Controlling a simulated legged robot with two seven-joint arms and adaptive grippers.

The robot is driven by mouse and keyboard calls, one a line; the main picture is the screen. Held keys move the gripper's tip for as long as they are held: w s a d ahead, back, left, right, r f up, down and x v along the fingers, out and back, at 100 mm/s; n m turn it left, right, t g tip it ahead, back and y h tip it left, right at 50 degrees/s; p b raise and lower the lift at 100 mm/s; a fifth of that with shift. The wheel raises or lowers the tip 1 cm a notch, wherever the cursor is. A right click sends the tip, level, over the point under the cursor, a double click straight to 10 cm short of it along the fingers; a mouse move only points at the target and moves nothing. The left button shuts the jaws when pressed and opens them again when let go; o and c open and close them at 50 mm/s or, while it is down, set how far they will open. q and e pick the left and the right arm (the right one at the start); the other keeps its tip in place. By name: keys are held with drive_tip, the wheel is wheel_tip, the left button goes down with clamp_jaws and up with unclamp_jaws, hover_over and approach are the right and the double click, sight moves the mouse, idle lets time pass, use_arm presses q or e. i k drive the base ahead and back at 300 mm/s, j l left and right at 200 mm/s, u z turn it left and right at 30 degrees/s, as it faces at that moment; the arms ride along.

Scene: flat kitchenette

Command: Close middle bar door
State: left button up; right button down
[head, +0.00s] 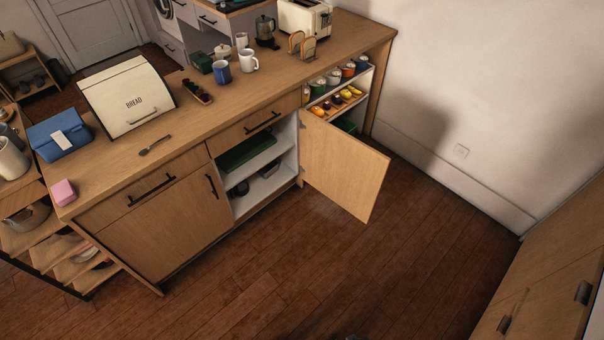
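The middle bar door (343,168) is a light wood panel, and it stands wide open. It is hinged on its left edge and swings out to the right over the floor. The opened compartment (262,172) has white inside walls and a shelf, with a dark green item on the shelf and dark round items below. The door's handle is not visible from here.
The left bar door (165,231) is shut. Open shelves with colourful items (340,92) stand right of the middle compartment. The bread box (129,97) and mugs sit on the counter. The wooden floor (300,270) in front is clear. Another cabinet (548,290) stands at lower right.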

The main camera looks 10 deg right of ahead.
sight(351, 172)
drive_tip(key=l+u, duration=0.1)
drive_tip(key=u, duration=0.3)
drive_tip(key=i+l+u, duration=0.1)
drive_tip(key=u, duration=0.3)
drive_tip(key=l+u, duration=0.1)
drive_tip(key=u, duration=0.3)
drive_tip(key=l+u, duration=0.15)
drive_tip(key=u, duration=0.25)
drive_tip(key=l+u, duration=0.1)
drive_tip(key=u, duration=0.3)
drive_tip(key=k+l, duration=0.2)
drive_tip(key=l, duration=0.45)
drive_tip(key=k+l, duration=0.15)
drive_tip(key=l, duration=0.45)
drive_tip(key=k+l, duration=0.2)
drive_tip(key=l, duration=0.45)
drive_tip(key=k+l, duration=0.2)
drive_tip(key=l, duration=0.4)
drive_tip(key=k+l, duration=0.15)
drive_tip(key=l, duration=0.5)
drive_tip(key=k+l, duration=0.2)
drive_tip(key=l, duration=0.4)
drive_tip(key=k+l+u, duration=0.1)
drive_tip(key=l, duration=0.55)
drive_tip(key=k+l, duration=0.25)
drive_tip(key=l, duration=0.35)
